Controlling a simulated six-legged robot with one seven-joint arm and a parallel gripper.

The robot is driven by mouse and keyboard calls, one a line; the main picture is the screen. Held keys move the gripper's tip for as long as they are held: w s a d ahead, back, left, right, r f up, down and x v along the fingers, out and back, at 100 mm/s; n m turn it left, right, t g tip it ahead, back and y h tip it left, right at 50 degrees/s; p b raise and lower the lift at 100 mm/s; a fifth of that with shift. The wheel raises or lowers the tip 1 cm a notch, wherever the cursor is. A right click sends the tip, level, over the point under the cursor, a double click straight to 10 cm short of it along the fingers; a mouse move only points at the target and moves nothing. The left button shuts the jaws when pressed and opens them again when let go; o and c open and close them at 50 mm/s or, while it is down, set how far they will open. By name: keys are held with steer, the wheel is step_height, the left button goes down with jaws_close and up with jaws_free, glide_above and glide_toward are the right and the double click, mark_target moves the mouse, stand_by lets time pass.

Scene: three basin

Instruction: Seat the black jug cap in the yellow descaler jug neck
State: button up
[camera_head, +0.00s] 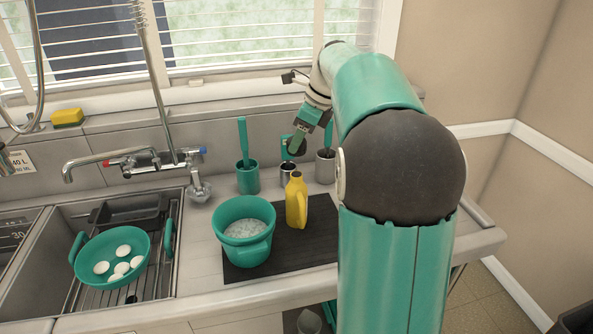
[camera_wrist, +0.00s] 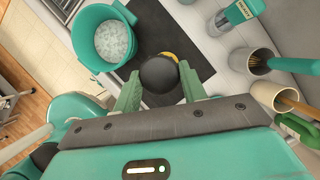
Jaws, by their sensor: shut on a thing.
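The yellow descaler jug (camera_head: 297,203) stands upright on the dark mat (camera_head: 270,262), right of a teal bucket. My gripper (camera_head: 295,150) is up behind and above the jug in the head view, clear of its top. In the wrist view my gripper (camera_wrist: 160,84) is shut on the round black jug cap (camera_wrist: 158,74), held between its two green fingers. A sliver of the yellow jug (camera_wrist: 171,56) shows past the cap's far edge. The cap hides most of the jug and its neck there. I cannot tell the cap's exact offset from the neck.
The teal bucket (camera_head: 230,252) with pale contents stands close left of the jug. Behind are a teal holder (camera_head: 248,180) with a brush and metal cups (camera_head: 325,168). The sink holds a teal colander (camera_head: 88,272) with white items. The mat's front right is clear.

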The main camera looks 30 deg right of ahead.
steer(key=shift+f, duration=0.2)
glide_above(294, 173)
steer(key=s, duration=0.1)
steer(key=shift+d+f, duration=0.25)
steer(key=shift+f, duration=1.1)
steer(key=shift+d+f, duration=0.2)
steer(key=shift+f, duration=1.1)
steer(key=shift+f, duration=0.1)
steer(key=shift+f, duration=1.15)
steer(key=o, duration=1.1)
steer(key=shift+r, duration=0.15)
steer(key=v, duration=1.3)
steer(key=shift+s+d+r, duration=0.1)
steer(key=shift+s+r, duration=0.1)
steer(key=shift+r, duration=0.05)
